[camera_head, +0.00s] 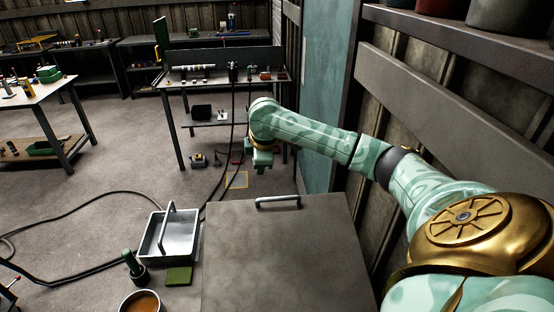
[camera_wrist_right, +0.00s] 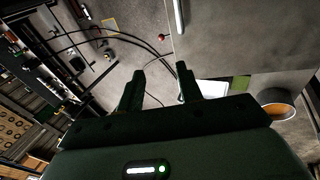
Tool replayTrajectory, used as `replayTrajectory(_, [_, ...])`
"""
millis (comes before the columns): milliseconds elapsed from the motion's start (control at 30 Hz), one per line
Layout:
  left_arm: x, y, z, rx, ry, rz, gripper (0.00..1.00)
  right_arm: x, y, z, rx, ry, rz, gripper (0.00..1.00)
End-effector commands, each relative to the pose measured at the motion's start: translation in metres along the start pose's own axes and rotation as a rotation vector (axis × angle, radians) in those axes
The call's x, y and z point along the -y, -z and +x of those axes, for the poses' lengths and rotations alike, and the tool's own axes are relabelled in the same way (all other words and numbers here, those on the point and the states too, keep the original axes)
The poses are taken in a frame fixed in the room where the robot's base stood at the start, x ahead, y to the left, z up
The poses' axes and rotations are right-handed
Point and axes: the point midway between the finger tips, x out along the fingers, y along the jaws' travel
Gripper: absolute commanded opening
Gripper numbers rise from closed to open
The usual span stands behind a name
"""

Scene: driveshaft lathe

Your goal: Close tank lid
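The tank lid (camera_head: 285,255) is a flat grey square panel in the lower middle of the head view. It looks level, but I cannot tell whether it is fully seated. Its pale bar handle (camera_head: 278,202) is near the far edge. In the right wrist view the lid (camera_wrist_right: 235,40) and handle (camera_wrist_right: 179,16) are at the top right. My right gripper (camera_head: 262,164) hangs beyond the lid's far edge, apart from the handle. In the right wrist view its fingers (camera_wrist_right: 160,68) are spread, with nothing between them. My left gripper is out of view.
A grey tray with a handle (camera_head: 152,236), a green-handled tool (camera_head: 132,264), a green block (camera_head: 178,276) and a bowl of brown liquid (camera_head: 141,302) lie left of the lid. A wall shelf (camera_head: 440,90) runs along the right. A workbench (camera_head: 215,78) stands behind.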

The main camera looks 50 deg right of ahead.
Motion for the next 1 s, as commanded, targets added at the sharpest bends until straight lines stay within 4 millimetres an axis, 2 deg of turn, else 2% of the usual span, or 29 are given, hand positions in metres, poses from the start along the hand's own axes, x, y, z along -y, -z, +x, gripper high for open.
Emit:
replayTrajectory(33, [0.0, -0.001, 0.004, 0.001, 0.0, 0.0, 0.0, -0.015, 0.025, -0.017, -0.073, -0.028, 0.025, 0.36])
replayTrajectory(100, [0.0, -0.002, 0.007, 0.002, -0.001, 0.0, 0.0, -0.044, 0.057, -0.051, -0.193, -0.078, 0.08, 0.36])
replayTrajectory(167, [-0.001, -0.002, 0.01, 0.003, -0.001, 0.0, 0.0, -0.076, 0.078, -0.087, -0.296, -0.145, 0.146, 0.36])
replayTrajectory(233, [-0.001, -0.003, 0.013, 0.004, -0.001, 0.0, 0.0, -0.116, 0.09, -0.134, -0.408, -0.237, 0.238, 0.36])
replayTrajectory(333, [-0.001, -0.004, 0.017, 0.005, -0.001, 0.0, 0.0, -0.168, 0.085, -0.195, -0.531, -0.367, 0.37, 0.36])
replayTrajectory(400, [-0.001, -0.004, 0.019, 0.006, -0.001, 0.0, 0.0, -0.197, 0.068, -0.229, -0.59, -0.446, 0.461, 0.36])
replayTrajectory(500, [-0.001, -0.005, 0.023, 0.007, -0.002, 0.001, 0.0, -0.228, 0.034, -0.26, -0.638, -0.532, 0.59, 0.36])
replayTrajectory(533, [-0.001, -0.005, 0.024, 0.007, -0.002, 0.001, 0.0, -0.235, 0.022, -0.265, -0.643, -0.55, 0.628, 0.36])
replayTrajectory(633, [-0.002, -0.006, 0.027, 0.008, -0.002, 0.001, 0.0, -0.249, -0.016, -0.267, -0.638, -0.581, 0.748, 0.36])
replayTrajectory(767, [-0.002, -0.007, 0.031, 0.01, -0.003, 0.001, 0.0, -0.249, -0.056, -0.237, -0.576, -0.545, 0.873, 0.36])
replayTrajectory(867, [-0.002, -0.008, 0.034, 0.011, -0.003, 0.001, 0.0, -0.233, -0.072, -0.193, -0.494, -0.454, 0.923, 0.36])
replayTrajectory(967, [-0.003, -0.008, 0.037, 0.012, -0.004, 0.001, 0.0, -0.201, -0.069, -0.137, -0.389, -0.306, 0.906, 0.36])
replayTrajectory(1000, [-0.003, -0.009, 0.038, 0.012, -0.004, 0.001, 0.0, -0.183, -0.062, -0.113, -0.342, -0.231, 0.873, 0.36])
